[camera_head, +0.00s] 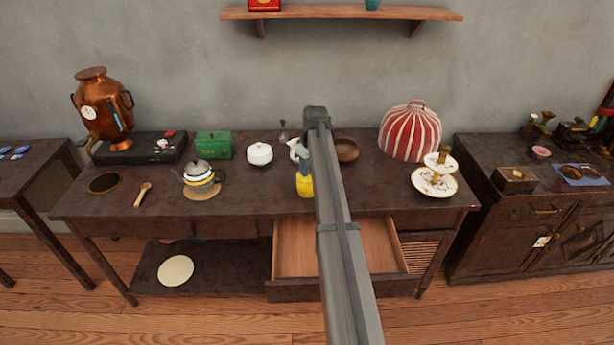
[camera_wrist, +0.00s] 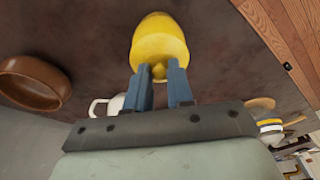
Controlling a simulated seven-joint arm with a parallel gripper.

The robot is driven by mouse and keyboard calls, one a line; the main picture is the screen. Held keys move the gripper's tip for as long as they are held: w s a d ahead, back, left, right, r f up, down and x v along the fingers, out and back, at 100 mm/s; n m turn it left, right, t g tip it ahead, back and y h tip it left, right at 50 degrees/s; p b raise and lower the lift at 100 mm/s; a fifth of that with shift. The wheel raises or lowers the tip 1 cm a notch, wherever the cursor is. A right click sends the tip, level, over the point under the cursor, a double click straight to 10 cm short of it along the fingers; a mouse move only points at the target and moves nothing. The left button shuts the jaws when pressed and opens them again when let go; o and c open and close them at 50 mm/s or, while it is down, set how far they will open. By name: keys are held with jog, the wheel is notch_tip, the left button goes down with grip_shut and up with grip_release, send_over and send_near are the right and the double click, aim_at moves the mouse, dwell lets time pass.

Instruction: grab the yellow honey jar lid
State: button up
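The yellow honey jar (camera_head: 305,187) stands on the dark table near its front, partly behind my arm. In the wrist view its rounded yellow body (camera_wrist: 160,42) fills the top centre, with a small yellow lid knob (camera_wrist: 159,72) facing me. My gripper (camera_wrist: 160,76) has its two blue-grey fingers on either side of this knob, with a gap between them. I cannot tell whether the fingers press on the knob. The gripper also shows in the head view (camera_head: 303,169), directly above the jar. The seam between lid and jar is not clear.
A brown bowl (camera_head: 346,149) stands behind to the right, a white lidded pot (camera_head: 259,154) to the left. A striped cosy (camera_head: 410,131) and tiered stand (camera_head: 434,184) are at the right. An open drawer (camera_head: 296,248) juts out below the jar.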

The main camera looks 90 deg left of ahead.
grip_shut()
